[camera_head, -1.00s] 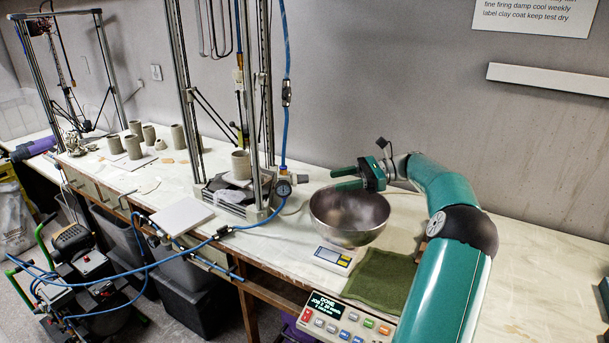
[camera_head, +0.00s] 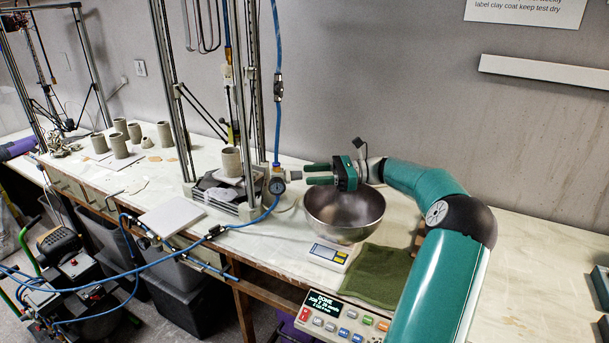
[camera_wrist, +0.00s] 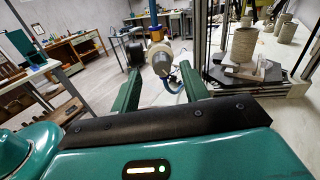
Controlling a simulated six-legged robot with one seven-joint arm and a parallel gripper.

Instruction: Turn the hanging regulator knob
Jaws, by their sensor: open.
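The regulator (camera_head: 277,179) hangs on a blue hose beside the printer frame, with a round gauge (camera_head: 277,186) on its near side. In the wrist view its pale round knob (camera_wrist: 162,64) faces me, with a brass-coloured part above it and the dark gauge (camera_wrist: 135,54) to its left. My gripper (camera_head: 308,174) is open and empty, with its two green fingers pointing left at the regulator, close to its right side. In the wrist view the fingers (camera_wrist: 160,75) lie either side of the knob. I cannot tell whether the tips reach past its face.
A clay cup (camera_head: 230,161) stands on the printer bed left of the regulator. A blue hose (camera_head: 276,80) runs up from the regulator. A green cloth (camera_head: 376,276) lies at the front right.

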